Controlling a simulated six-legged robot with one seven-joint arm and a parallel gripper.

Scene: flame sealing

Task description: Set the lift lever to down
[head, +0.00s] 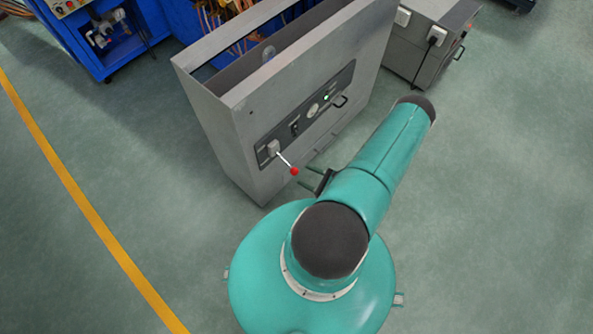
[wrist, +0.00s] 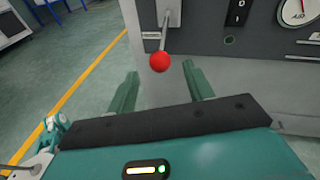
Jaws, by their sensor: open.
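The lift lever (head: 285,160) is a thin metal rod with a red ball knob on the front panel of a grey machine cabinet (head: 225,125). In the head view it slants down to the right from a small grey mount, its knob standing out from the panel. In the wrist view the red knob (wrist: 160,62) hangs below the rod, ahead of my gripper (wrist: 160,80). My gripper also shows in the head view (head: 304,176), just right of the knob. Its green fingers are open, one on each side of the knob in the picture. Contact with the lever is not visible.
The panel also carries a black switch (wrist: 237,12), a round gauge (wrist: 298,10) and a black handle (head: 341,101). A blue cabinet (head: 100,50) stands behind left and a grey box (head: 425,50) at the back right. The floor at left, with a yellow line (head: 80,188), is clear.

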